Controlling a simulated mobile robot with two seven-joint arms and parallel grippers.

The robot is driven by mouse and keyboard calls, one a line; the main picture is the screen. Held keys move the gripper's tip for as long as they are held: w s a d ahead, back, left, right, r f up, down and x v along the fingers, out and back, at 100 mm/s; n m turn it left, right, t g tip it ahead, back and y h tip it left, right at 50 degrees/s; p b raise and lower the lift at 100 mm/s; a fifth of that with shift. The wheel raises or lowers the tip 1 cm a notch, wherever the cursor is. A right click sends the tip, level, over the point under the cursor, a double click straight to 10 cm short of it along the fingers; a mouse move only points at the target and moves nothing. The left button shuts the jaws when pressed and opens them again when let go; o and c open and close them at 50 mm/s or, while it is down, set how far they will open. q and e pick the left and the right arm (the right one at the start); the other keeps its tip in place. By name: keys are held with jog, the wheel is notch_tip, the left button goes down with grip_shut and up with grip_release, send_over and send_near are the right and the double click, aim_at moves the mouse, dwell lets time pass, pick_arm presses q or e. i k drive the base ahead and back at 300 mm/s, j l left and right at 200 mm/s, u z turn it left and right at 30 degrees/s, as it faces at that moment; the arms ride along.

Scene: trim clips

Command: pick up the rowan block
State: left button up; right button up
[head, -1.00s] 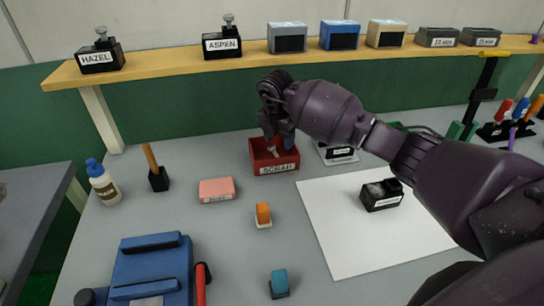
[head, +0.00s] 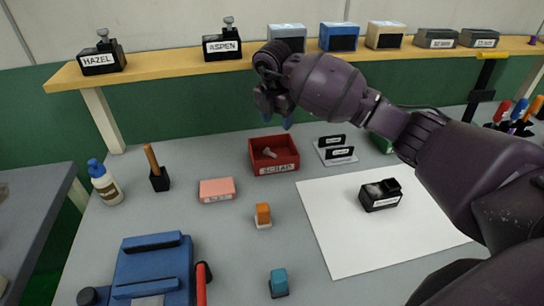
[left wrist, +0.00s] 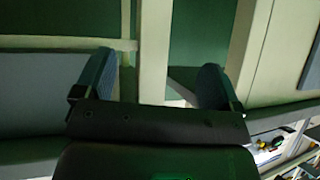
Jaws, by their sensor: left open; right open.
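A black block (head: 381,195) with a white label stands on the white sheet. Its label is too small to read, so I cannot tell whether it is the rowan block. The shelf holds black blocks with knobs, reading HAZEL (head: 100,57) and ASPEN (head: 222,44). My right gripper (head: 273,118) is open and empty, above and behind the red SCRAP tray (head: 274,169). A small pale knob-like piece (head: 269,153) lies in that tray. My left gripper (left wrist: 157,70) is open and empty in the left wrist view, away from the objects.
The wooden shelf (head: 165,70) runs along the back. A stand with black labelled pieces (head: 338,155), a pink block (head: 217,190), an orange-topped piece (head: 263,215), a teal piece (head: 279,281) and a blue fixture (head: 150,265) are on the table. The white sheet (head: 340,240) is mostly clear.

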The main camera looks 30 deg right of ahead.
aim_at(375, 196)
jog(key=k, duration=1.5)
